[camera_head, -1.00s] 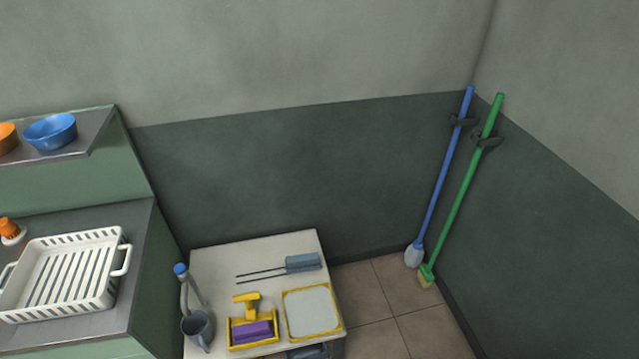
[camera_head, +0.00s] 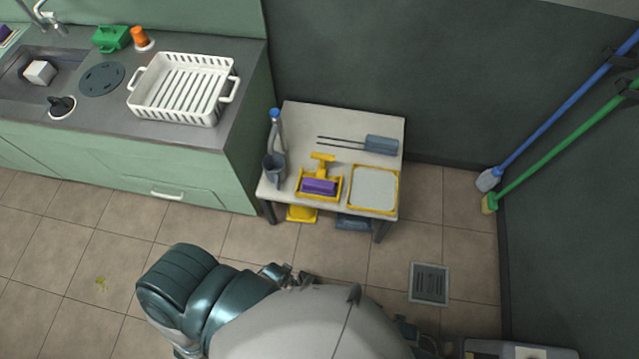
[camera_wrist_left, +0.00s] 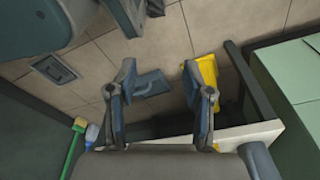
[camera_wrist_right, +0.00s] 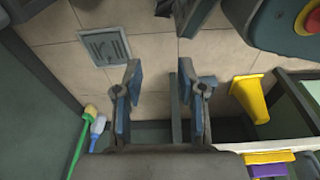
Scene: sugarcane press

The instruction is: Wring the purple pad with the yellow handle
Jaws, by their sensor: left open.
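The purple pad (camera_head: 319,186) lies in a yellow frame (camera_head: 305,195) on the small white table (camera_head: 300,120). The yellow handle (camera_head: 322,166) stands up behind the pad. In the right wrist view, part of the pad (camera_wrist_right: 268,170) shows at the lower right, with a yellow edge above it. My left gripper (camera_wrist_left: 160,78) is open and empty in its wrist view. My right gripper (camera_wrist_right: 159,78) is open and empty in its wrist view. Neither touches the pad or handle. In the head view, I cannot clearly make out either gripper's fingers.
A grey cup and blue-topped tool (camera_head: 275,165), a yellow-rimmed tray (camera_head: 375,188) and a grey-handled two-pronged tool (camera_head: 380,145) share the table. A yellow object (camera_head: 301,214) is under it. The counter (camera_head: 235,105) adjoins on the left.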

